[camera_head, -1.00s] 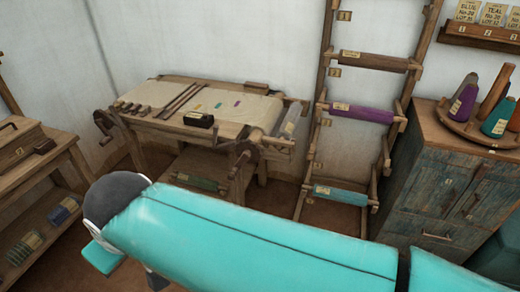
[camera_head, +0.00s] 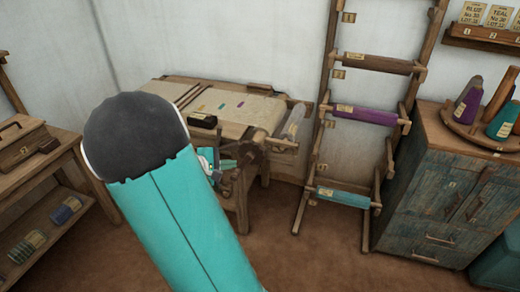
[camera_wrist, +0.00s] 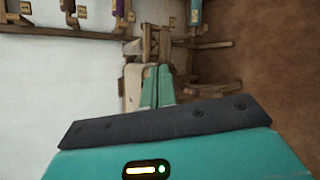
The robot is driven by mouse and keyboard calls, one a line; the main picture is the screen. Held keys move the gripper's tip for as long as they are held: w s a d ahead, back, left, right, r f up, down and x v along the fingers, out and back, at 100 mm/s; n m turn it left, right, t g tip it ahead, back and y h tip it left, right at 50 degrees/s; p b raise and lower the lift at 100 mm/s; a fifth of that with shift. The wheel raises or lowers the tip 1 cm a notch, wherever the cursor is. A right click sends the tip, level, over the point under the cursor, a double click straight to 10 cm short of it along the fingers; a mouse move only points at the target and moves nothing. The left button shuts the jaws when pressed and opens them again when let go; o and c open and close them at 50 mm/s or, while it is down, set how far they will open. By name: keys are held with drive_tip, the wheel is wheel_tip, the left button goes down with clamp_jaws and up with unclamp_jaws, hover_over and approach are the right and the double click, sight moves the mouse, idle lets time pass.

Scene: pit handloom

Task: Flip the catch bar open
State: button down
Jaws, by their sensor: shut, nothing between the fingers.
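The handloom (camera_head: 240,108) is a wooden bench with pale cloth on top, standing against the back wall. A dark wooden wheel or ratchet part (camera_head: 246,152) is at its right front end. I cannot pick out the catch bar for certain; my arm and gripper cover part of the loom's front. My gripper (camera_head: 207,158) is at the loom's front, left of the wheel part. In the wrist view, my teal gripper (camera_wrist: 157,72) is shut and empty, pointing at the wooden loom frame (camera_wrist: 155,42). I cannot tell whether it touches.
A ladder rack (camera_head: 365,115) with purple and teal rolls stands right of the loom. A blue-green cabinet (camera_head: 440,190) with cones of yarn is farther right. A side table (camera_head: 60,160) with a wooden box (camera_head: 22,143) is at left. The brown floor (camera_head: 310,250) is clear in front.

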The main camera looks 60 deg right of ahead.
drive_tip(key=d+f+n+t+h, duration=0.6)
drive_tip(key=d+f+n, duration=0.9)
drive_tip(key=d, duration=0.4)
drive_tip(key=shift+w+f+n+t, duration=0.3)
drive_tip(key=shift+w+f+t, duration=0.15)
drive_tip(key=shift+f+t, duration=0.15)
drive_tip(key=shift+d+r, duration=0.1)
drive_tip(key=shift+d, duration=0.05)
drive_tip(key=d, duration=0.3)
drive_tip(key=w+d, duration=0.1)
drive_tip(key=d, duration=0.5)
drive_tip(key=shift+w+d+r, duration=0.25)
drive_tip(key=shift+d, duration=0.05)
